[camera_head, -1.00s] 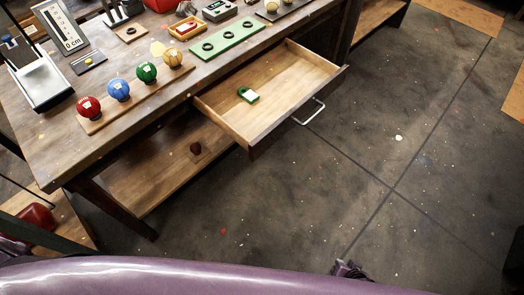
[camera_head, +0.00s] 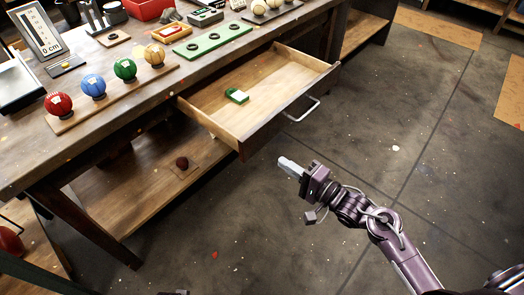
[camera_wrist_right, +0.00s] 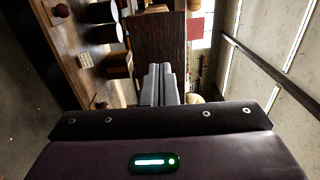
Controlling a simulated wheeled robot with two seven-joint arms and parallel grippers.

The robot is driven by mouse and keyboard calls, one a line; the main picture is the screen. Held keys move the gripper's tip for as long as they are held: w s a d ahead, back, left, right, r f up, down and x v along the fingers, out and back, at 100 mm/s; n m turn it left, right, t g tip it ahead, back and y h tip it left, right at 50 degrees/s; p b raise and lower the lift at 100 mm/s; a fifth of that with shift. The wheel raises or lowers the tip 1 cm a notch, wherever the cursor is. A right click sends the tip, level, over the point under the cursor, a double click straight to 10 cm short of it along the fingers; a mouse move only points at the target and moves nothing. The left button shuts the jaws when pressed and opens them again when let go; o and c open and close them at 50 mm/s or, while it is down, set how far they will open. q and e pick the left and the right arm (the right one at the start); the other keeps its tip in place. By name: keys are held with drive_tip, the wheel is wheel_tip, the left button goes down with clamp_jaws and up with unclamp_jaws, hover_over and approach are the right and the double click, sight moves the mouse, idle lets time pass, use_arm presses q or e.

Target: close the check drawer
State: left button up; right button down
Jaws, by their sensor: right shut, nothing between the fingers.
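The wooden drawer (camera_head: 212,119) stands pulled out from under the workbench in the head view. Its metal handle (camera_head: 302,110) is on the front panel, and a small green-and-white item (camera_head: 237,96) lies inside. My right gripper (camera_head: 283,161) is shut and empty. In the head view it appears below the drawer front, apart from the handle, with its fingers pointing up and left. Its closed fingers show in the right wrist view (camera_wrist_right: 160,84). My left gripper is not clearly visible.
The workbench (camera_head: 95,140) carries a wooden strip with red, blue, green and yellow balls, a green board (camera_head: 212,40) and a scale display (camera_head: 38,33). A dark ball (camera_head: 182,163) sits on the lower shelf. The floor to the right is clear.

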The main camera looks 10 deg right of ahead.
sight(255, 144)
drive_tip(key=b+x, duration=0.1)
drive_tip(key=x, duration=0.7)
use_arm(q)
drive_tip(key=r, duration=0.2)
drive_tip(key=w+d+r, duration=0.1)
use_arm(e)
drive_tip(key=shift+w+a, duration=0.15)
drive_tip(key=shift+w, duration=0.05)
